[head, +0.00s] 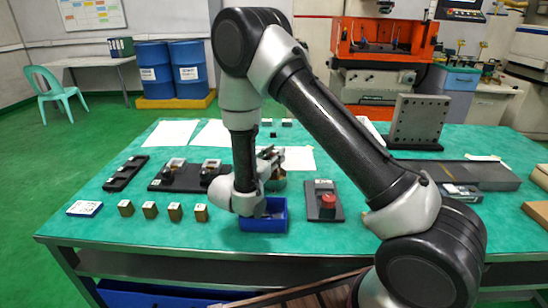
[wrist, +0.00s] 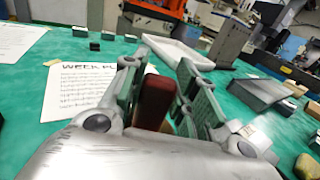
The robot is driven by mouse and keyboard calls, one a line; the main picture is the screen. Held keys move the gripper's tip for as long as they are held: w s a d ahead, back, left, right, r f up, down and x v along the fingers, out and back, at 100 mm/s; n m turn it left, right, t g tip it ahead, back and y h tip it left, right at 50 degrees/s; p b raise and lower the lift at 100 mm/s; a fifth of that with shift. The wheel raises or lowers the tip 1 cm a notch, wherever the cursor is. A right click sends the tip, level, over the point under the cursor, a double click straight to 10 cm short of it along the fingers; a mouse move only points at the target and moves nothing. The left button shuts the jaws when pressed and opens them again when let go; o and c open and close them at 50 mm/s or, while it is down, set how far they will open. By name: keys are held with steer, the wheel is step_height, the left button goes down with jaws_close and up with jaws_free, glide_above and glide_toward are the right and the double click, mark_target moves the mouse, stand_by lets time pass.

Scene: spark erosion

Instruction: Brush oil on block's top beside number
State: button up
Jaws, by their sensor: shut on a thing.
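Several small brass-coloured blocks stand in a row at the table's front left, among them the leftmost block (head: 125,208) and the rightmost block (head: 201,213). Their tops look pale; no number is readable. My gripper (head: 272,158) is behind and right of the row, beyond the blue bin, partly hidden by my arm. In the wrist view my gripper (wrist: 160,75) is shut on a dark red handle (wrist: 155,100), which looks like a brush's. The bristles are hidden. I cannot make out any oil.
The blue bin (head: 264,222) stands at the front middle. A red knob on a dark plate (head: 325,200) is to its right. Dark fixtures (head: 172,176) stand behind the blocks. A printed sheet (wrist: 85,90) lies left of my fingers. A perforated metal plate (head: 417,120) stands at the back right.

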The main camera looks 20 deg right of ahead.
steer(key=shift+r, duration=3.25)
